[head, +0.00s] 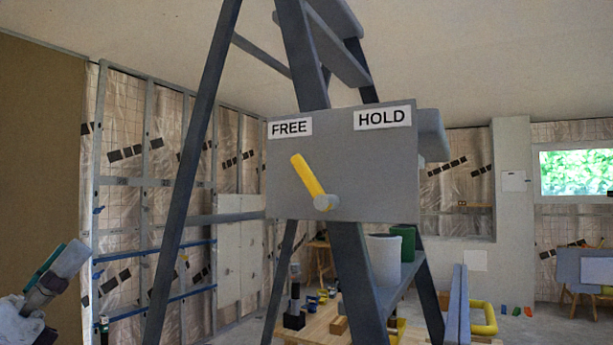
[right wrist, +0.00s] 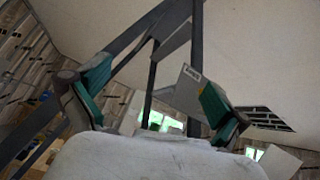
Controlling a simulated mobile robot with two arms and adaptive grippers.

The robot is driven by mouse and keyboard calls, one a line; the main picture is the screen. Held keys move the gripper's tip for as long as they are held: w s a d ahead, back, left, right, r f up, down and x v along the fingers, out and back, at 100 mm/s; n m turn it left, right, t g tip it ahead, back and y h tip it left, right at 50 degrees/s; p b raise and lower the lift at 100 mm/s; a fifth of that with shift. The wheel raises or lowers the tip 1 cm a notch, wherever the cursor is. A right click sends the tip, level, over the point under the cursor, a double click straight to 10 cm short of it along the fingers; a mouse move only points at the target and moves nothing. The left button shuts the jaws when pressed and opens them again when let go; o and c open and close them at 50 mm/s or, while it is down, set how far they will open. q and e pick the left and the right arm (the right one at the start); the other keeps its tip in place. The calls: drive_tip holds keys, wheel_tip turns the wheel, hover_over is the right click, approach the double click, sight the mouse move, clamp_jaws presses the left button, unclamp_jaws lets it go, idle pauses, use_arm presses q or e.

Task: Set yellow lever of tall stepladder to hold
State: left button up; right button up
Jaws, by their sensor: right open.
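The tall stepladder (head: 186,200) stands in the middle of the head view. Its grey panel (head: 370,165) carries a FREE label (head: 291,128) at upper left and a HOLD label (head: 382,117) at upper right. The yellow lever (head: 308,175) tilts up and left from its pivot, towards FREE. I cannot make out the lever there.
A white container (head: 384,260) and a green one (head: 404,243) stand on a ladder step behind the panel. A wooden table (head: 310,330) with small items is below.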

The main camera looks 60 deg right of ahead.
drive_tip(key=s+d+r+m+g+y, duration=0.25)
drive_tip(key=s+r+m, duration=0.2)
drive_tip(key=s, duration=0.35)
drive_tip(key=s+d+r+m+g+y, duration=0.1)
drive_tip(key=s+d+r+m+y, duration=0.25)
drive_tip(key=s+m, duration=0.3)
drive_tip(key=m+t+y+p, duration=0.2)
drive_tip(key=t+y, duration=0.2)
approach(305, 184)
drive_tip(key=d+p, duration=0.1)
drive_tip(key=d, duration=0.2)
drive_tip(key=d+p, duration=0.1)
drive_tip(key=d, duration=0.3)
drive_tip(key=d+p, duration=0.1)
drive_tip(key=d, duration=0.3)
drive_tip(key=shift+w+f, duration=0.1)
drive_tip(key=shift+w, duration=0.15)
drive_tip(key=shift+a, duration=0.1)
drive_tip(key=c, duration=1.3)
drive_tip(key=shift+c, duration=0.2)
